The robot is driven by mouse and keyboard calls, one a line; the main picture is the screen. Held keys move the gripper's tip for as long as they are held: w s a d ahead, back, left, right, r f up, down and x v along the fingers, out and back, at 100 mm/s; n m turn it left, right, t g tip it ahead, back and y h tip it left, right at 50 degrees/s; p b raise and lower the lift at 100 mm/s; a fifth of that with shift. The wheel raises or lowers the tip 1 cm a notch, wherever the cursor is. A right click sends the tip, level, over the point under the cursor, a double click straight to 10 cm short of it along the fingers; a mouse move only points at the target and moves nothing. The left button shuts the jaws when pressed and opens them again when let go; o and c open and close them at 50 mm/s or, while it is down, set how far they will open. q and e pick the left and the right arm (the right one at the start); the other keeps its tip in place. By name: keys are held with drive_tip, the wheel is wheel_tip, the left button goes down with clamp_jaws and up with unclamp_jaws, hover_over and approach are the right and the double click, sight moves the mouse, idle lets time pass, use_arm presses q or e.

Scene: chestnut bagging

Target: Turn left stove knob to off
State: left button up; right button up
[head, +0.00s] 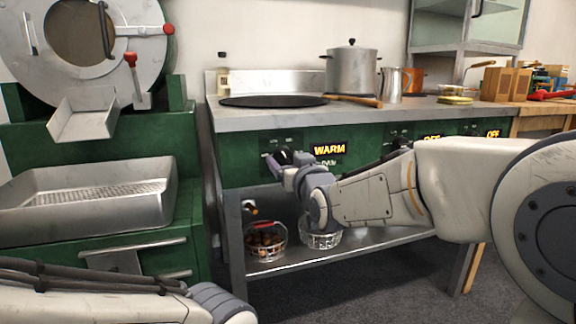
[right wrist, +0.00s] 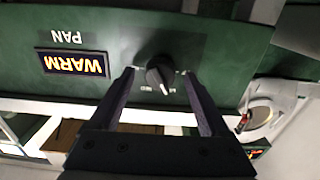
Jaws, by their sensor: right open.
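The left stove knob (right wrist: 160,74) is black with a light pointer line and sits on the green stove front (head: 236,160). In the right wrist view, which is upside down, the lit display (right wrist: 73,64) beside it reads WARM, with PAN printed by it. The same WARM display (head: 329,149) shows in the head view. My right gripper (right wrist: 159,84) is open, its two fingers on either side of the knob; contact is not clear. In the head view my right gripper (head: 287,172) partly covers the knob. My left arm shows at bottom left, its gripper out of view.
A dark flat pan (head: 272,101) and a lidded pot (head: 351,70) stand on the stove top. Two wire baskets (head: 265,242) are on the lower shelf, one holding chestnuts. Further right, another display (head: 493,133) reads OFF. A metal tray (head: 85,200) and roaster drum stand left.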

drive_tip(key=shift+w+a, duration=0.1)
drive_tip(key=shift+w, duration=0.2)
clamp_jaws()
drive_tip(key=n, duration=0.5)
drive_tip(key=shift+n+p, duration=0.3)
drive_tip(key=shift+p, duration=0.05)
drive_tip(key=n, duration=0.6)
drive_tip(key=shift+p, duration=0.35)
drive_tip(key=shift+n, duration=0.3)
